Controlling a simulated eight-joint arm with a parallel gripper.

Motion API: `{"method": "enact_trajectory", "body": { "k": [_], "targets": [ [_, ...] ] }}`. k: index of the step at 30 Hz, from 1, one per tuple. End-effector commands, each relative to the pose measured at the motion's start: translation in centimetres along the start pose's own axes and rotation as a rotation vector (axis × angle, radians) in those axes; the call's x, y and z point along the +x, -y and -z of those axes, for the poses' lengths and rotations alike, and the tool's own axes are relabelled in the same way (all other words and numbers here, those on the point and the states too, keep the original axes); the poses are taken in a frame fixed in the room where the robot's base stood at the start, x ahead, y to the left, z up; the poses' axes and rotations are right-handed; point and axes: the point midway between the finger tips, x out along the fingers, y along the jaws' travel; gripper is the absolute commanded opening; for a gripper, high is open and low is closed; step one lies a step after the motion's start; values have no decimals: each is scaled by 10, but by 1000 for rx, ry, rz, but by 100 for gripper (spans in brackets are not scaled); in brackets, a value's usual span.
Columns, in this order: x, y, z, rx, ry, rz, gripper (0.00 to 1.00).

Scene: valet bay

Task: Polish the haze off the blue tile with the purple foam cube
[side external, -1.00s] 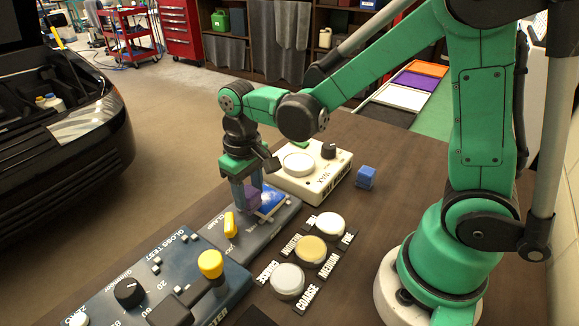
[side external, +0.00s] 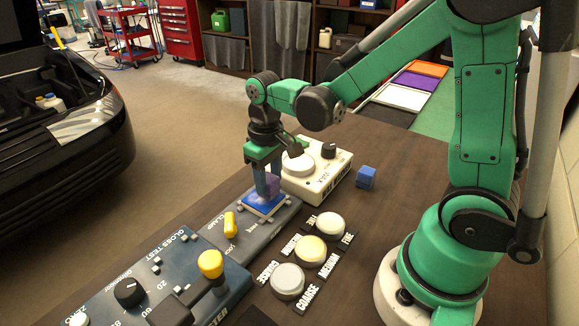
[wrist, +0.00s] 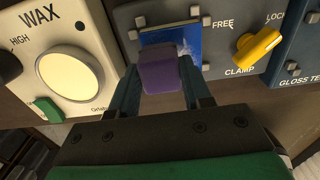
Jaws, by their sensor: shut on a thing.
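My gripper (side external: 268,186) is shut on the purple foam cube (wrist: 160,75), with a finger on each side of it. The blue tile (side external: 257,207) sits in the clamp fixture between small corner blocks. The purple cube (side external: 271,184) is over the tile, at or very near its surface; I cannot tell if it is touching. In the wrist view the tile (wrist: 157,38) shows behind the cube, with a pale hazy patch (wrist: 187,47) at its right side. The cube and fingers hide part of the tile.
A yellow clamp lever (side external: 230,224) stands beside the tile, near the gloss test panel (side external: 150,285). The white wax machine (side external: 318,175) is behind. A blue cube (side external: 366,177) and several round pads labelled coarse, medium and fine, including the fine pad (side external: 330,226), lie to the right.

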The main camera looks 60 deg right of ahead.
Motion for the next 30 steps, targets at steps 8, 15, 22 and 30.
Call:
{"method": "enact_trajectory", "body": {
  "k": [8,15,22,30],
  "targets": [
    [-1,26,0,-4,0,1,0],
    [-1,48,0,-3,0,1,0],
    [1,25,0,5,0,0,0],
    [-2,0,0,4,0,0,0]
  ]
}}
